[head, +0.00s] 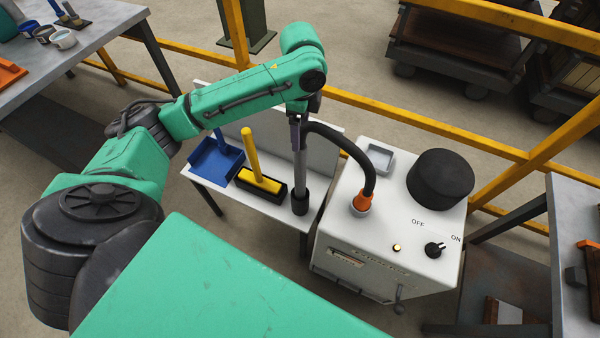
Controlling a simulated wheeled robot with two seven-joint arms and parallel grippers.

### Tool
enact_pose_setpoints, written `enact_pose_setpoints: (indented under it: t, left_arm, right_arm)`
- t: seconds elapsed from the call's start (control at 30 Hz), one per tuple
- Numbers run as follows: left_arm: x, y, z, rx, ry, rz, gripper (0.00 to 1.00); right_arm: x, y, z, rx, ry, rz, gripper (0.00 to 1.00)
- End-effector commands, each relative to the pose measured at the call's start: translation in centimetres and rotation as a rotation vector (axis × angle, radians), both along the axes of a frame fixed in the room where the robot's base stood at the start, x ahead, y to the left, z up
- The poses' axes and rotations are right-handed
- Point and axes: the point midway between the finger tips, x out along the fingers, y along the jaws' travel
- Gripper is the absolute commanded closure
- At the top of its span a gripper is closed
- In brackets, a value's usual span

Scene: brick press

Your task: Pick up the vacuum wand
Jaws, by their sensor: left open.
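The vacuum wand (301,165) is a grey tube with a dark foot, standing upright at the right end of a small white bench. A black hose (352,146) runs from its top to an orange collar on the white vacuum unit (335,228). My left gripper (297,121) points down at the wand's upper end. It is open, and its fingers are small and partly hidden by the wrist. I cannot tell whether they touch the tube. My right gripper is out of view.
Left of the wand stand a yellow-handled brush (251,152) and a blue dustpan (214,160). The vacuum unit has a black round cap (440,178) and an OFF/ON knob (434,249). Yellow rails (420,135) run behind. Tables stand left (85,35) and right (575,215).

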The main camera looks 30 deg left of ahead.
Motion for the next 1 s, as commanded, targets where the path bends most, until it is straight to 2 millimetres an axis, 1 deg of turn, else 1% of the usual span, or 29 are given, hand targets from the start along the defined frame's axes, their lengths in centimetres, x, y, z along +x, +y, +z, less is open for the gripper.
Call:
enact_pose_setpoints:
  t: [0.1,0.2,0.3,0.37,0.47,0.53,0.6,0.7,0.87,0.9,0.97,1.0]
  left_arm:
    - [-0.2,0.0,-3.1,0.001,0.006,0.002,0.18]
    - [-0.1,0.0,-5.6,-0.001,0.004,0.001,0.18]
    - [0.0,-0.1,-7.2,-0.002,0.000,0.003,0.18]
    - [-0.1,-0.1,-7.8,-0.002,0.000,0.002,0.18]
    - [-0.2,0.0,-9.4,-0.001,0.002,0.002,0.18]
    - [-0.3,0.1,-10.8,-0.001,0.001,0.003,0.18]
    - [-0.2,0.1,-12.1,-0.002,0.000,0.003,0.18]
    - [-0.2,0.1,-12.9,-0.002,-0.005,0.001,0.18]
    - [-0.2,0.1,-12.9,-0.002,-0.005,0.001,0.18]
    - [-0.2,0.1,-12.9,-0.002,-0.005,0.001,0.33]
    - [-0.2,0.1,-12.9,-0.002,-0.005,0.001,0.56]
    - [-0.2,0.1,-12.9,-0.002,-0.005,0.001,0.72]
  right_arm:
    - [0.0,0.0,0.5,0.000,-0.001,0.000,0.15]
    - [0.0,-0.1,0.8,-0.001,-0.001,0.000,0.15]
    - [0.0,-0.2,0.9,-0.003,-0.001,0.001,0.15]
    - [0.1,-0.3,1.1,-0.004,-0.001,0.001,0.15]
    - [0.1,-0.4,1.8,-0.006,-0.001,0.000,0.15]
    - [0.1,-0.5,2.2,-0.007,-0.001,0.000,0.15]
    - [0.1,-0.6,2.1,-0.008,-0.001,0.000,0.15]
    - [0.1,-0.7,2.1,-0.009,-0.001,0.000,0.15]
    - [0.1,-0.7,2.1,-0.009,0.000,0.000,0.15]
    - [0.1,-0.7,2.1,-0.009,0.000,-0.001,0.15]
    - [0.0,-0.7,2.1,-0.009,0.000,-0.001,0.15]
    - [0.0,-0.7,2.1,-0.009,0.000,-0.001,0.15]
